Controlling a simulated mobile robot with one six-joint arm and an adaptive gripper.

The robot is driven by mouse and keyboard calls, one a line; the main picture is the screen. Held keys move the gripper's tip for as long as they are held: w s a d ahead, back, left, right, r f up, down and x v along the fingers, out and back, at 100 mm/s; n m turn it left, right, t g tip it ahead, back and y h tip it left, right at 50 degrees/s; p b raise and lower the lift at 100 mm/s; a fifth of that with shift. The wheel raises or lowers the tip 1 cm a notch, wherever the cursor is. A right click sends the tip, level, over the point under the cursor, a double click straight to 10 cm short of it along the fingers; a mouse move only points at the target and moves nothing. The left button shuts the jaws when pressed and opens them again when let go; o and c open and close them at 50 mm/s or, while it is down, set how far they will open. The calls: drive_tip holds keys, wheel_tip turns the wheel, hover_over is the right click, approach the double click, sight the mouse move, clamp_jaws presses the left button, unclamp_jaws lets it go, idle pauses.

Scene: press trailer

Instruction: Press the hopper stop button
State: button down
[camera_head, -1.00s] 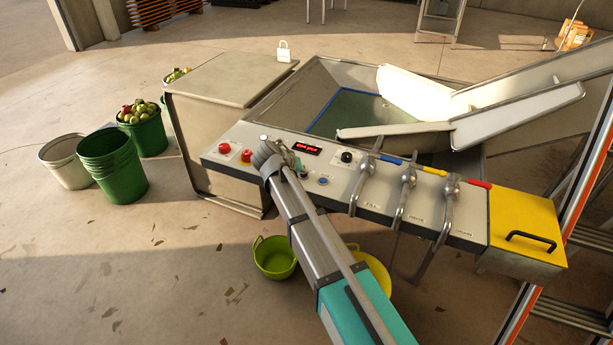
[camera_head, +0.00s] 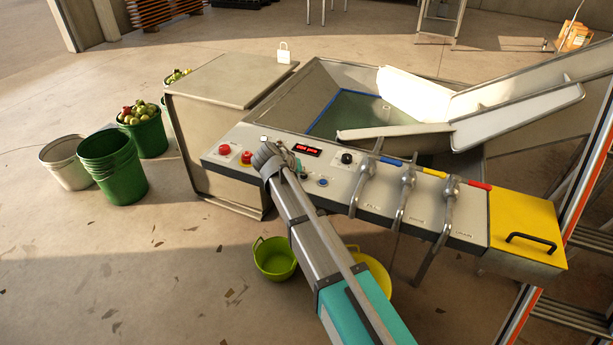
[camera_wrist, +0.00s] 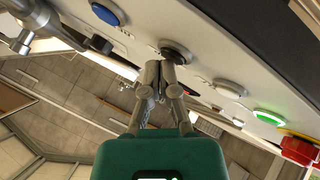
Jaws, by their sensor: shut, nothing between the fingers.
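A sloping grey control panel (camera_head: 335,188) carries a row of buttons. My gripper (camera_wrist: 160,76) is shut and empty, with its fingertips just below a black round button (camera_wrist: 176,50) in the wrist view. I cannot tell whether they touch it. To its right there are a pale grey button (camera_wrist: 229,89), a lit green button (camera_wrist: 268,117) and a red mushroom button on yellow (camera_wrist: 299,149). A blue button (camera_wrist: 107,14) lies to the left. Small labels beside the buttons are unreadable, so I cannot tell which is hopper stop. In the head view my gripper (camera_head: 272,155) hides the panel's middle buttons.
A red display (camera_head: 306,149), a black knob (camera_head: 347,158) and several grey levers (camera_head: 404,195) stand on the panel to the right. The open hopper (camera_head: 300,92) lies behind. A green tub (camera_head: 274,259) is on the floor below; green buckets (camera_head: 112,168) stand left.

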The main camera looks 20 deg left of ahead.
sight(304, 177)
drive_tip(key=shift+r+p, duration=0.45)
drive_tip(key=shift+r, duration=0.15)
drive_tip(key=shift+r+p, duration=2.5)
drive_tip(key=shift+d, duration=0.1)
